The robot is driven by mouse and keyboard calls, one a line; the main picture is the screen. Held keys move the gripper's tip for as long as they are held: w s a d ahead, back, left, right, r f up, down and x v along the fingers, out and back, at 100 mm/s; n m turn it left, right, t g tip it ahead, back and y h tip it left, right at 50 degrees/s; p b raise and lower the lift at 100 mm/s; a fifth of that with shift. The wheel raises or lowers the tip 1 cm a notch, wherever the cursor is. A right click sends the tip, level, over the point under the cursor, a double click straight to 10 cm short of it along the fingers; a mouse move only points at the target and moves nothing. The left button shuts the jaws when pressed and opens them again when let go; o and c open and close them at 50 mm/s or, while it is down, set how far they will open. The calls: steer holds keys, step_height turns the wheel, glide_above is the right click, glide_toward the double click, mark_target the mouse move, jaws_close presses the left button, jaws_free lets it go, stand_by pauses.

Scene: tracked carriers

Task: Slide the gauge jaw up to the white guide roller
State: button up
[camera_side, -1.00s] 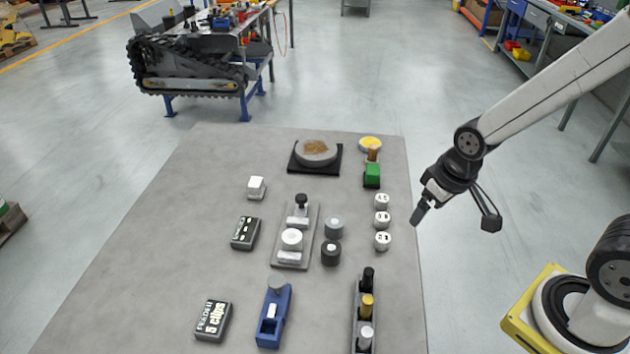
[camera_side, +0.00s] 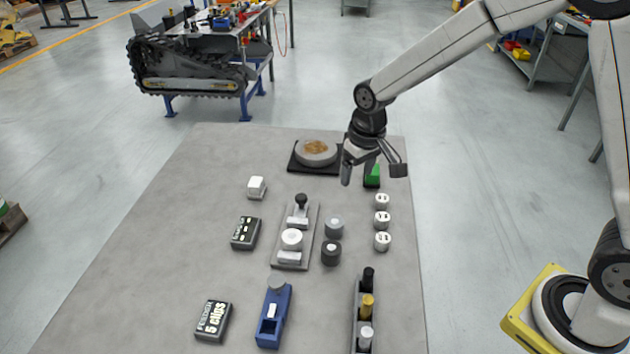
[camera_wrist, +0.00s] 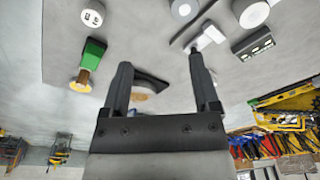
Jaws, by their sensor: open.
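The gauge is a grey plate (camera_side: 279,262) near the middle of the table. Its pale jaw (camera_side: 297,221) carries a black knob (camera_side: 301,200) and sits towards the plate's far end. The white guide roller (camera_side: 291,238) stands on the plate on the near side of the jaw, with a pale block (camera_side: 289,257) beyond it. In the wrist view the jaw (camera_wrist: 208,38) and white roller (camera_wrist: 250,12) look apart; a finger partly covers the knob. My gripper (camera_side: 372,176) is open and empty, above the table's far right, right of the jaw.
A grey roller (camera_side: 335,226) and black roller (camera_side: 331,252) stand close right of the plate. A green block (camera_side: 373,178) is behind my gripper, white caps (camera_side: 382,219) nearer. A black box (camera_side: 245,232) lies left; a blue fixture (camera_side: 268,335) stands nearer.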

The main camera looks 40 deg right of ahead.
steer(key=g, duration=0.1)
glide_toward(301, 197)
steer(key=shift+s+d+f, duration=0.35)
steer(key=shift+d+f, duration=0.05)
steer(key=shift+w+a+f, duration=0.25)
steer(key=shift+w+a, duration=0.2)
steer(key=shift+w, duration=0.15)
steer(key=shift+f, duration=0.1)
steer(key=shift+f, duration=3.8)
jaws_close()
